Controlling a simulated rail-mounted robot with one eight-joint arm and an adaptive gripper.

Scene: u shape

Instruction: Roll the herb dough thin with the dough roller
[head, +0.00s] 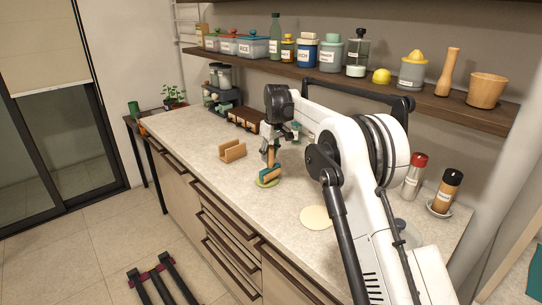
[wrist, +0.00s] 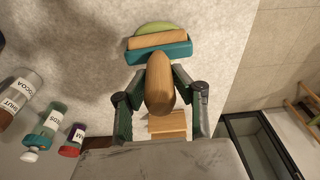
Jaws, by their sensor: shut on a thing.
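My gripper (head: 270,147) is shut on the wooden handle of the dough roller (head: 270,174). In the wrist view the fingers (wrist: 160,82) flank the handle. The roller's teal frame (wrist: 177,51) and wooden cylinder (wrist: 157,39) show beyond it. The herb dough (head: 266,184) is a green round on the counter, directly under the roller and partly hidden by it. Its green edge also shows past the cylinder in the wrist view (wrist: 155,28). The roller looks to be on or just above the dough; I cannot tell whether they touch.
A wooden holder (head: 232,151) stands left of the roller. A pale flat round (head: 315,218) lies on the counter (head: 205,136) to the right. Two shakers, red-capped (head: 413,177) and black-capped (head: 446,192), stand at the right. A shelf (head: 320,75) with jars runs above the counter.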

